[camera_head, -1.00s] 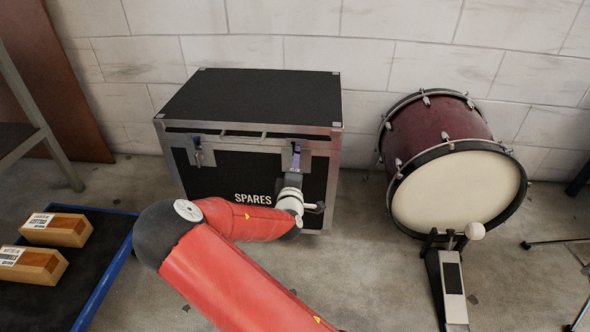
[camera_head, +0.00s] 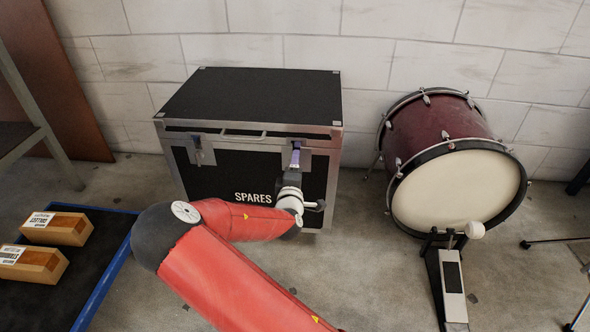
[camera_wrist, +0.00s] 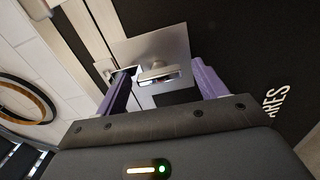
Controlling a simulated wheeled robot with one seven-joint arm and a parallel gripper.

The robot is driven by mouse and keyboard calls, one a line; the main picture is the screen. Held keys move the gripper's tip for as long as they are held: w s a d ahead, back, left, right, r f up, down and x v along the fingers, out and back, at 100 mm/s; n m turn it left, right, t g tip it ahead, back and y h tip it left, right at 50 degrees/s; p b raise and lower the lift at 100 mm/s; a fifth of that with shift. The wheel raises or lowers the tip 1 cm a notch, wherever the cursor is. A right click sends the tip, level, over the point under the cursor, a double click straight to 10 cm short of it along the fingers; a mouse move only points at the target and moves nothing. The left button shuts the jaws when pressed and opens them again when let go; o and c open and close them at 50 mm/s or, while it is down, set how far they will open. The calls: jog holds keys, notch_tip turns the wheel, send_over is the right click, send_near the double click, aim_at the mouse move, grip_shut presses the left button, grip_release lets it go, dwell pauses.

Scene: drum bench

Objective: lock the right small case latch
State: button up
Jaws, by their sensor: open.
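The black case (camera_head: 240,105) marked SPARES has silver edges and stands against the wall with its lid down. The right latch is mostly hidden behind my gripper (camera_head: 295,155) in the head view; part of its silver plate (camera_head: 307,160) shows. In the wrist view, the right latch (camera_wrist: 160,73) is a metal piece on a silver plate, between the two purple fingers of my gripper (camera_wrist: 164,72). The fingers are apart, one on each side of it; I cannot tell whether they touch it. The left latch (camera_head: 200,152) is on the case front.
A handle (camera_head: 243,136) is on the case front. A bass drum (camera_head: 455,170) with a pedal (camera_head: 452,285) stands at the right. A blue-edged tray (camera_head: 105,283) with two wooden blocks (camera_head: 55,228) lies at the left. Floor between case and drum is clear.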

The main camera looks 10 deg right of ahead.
jog(key=v, duration=0.8)
jog(key=shift+d, duration=0.15)
